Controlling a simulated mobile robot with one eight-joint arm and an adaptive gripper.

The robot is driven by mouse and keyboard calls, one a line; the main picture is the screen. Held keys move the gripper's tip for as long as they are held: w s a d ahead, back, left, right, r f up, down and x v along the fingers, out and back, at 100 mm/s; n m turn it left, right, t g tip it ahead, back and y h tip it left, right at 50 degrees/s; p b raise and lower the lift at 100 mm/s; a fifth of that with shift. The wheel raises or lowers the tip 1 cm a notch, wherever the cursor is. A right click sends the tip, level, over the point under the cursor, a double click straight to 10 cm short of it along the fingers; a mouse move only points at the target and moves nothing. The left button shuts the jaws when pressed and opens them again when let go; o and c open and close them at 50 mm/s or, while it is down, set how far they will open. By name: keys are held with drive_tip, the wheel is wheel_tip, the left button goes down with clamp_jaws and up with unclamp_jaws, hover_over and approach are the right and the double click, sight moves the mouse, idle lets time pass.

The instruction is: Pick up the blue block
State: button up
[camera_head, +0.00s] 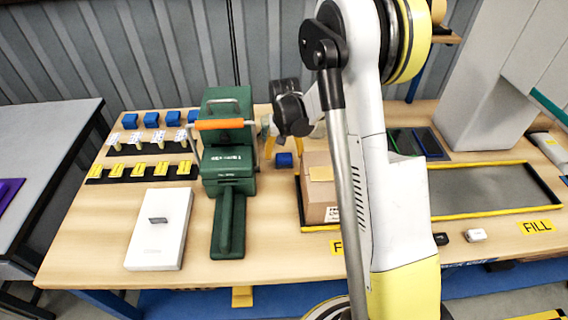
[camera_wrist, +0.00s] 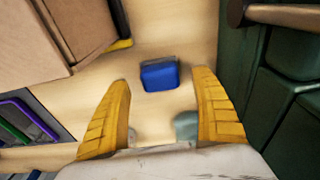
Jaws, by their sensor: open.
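A small blue block (camera_head: 284,160) lies on the wooden table between the green machine and the cardboard carton. In the wrist view the blue block (camera_wrist: 159,75) is near the middle, just beyond and between my fingertips, not touching either finger. My gripper (camera_wrist: 162,77) is open and empty, with one yellow finger on each side of the block's position. In the head view my gripper (camera_head: 270,146) is behind the block, partly hidden by the green machine and my arm.
The green machine (camera_head: 228,175) with an orange handle stands close on the left. Several other blue blocks (camera_head: 151,119) stand at the back left. A white box (camera_head: 158,230) lies front left.

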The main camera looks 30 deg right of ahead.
drive_tip(key=f, duration=0.2)
drive_tip(key=shift+w+f+b, duration=0.2)
drive_tip(key=shift+f+b, duration=0.1)
drive_tip(key=shift+f, duration=0.05)
drive_tip(key=shift+r, duration=0.1)
drive_tip(key=c, duration=1.3)
drive_tip(key=shift+r+p, duration=0.35)
drive_tip(key=shift+r, duration=0.2)
drive_tip(key=r+p, duration=0.1)
drive_tip(key=r, duration=0.1)
drive_tip(key=d+r+p, duration=0.1)
drive_tip(key=r, duration=0.1)
drive_tip(key=shift+s, duration=0.2)
drive_tip(key=s+d+r+p, duration=0.3)
drive_tip(key=s+d+r, duration=0.2)
drive_tip(key=d, duration=0.4)
drive_tip(key=shift+d+r, duration=0.25)
drive_tip(key=shift+r, duration=0.2)
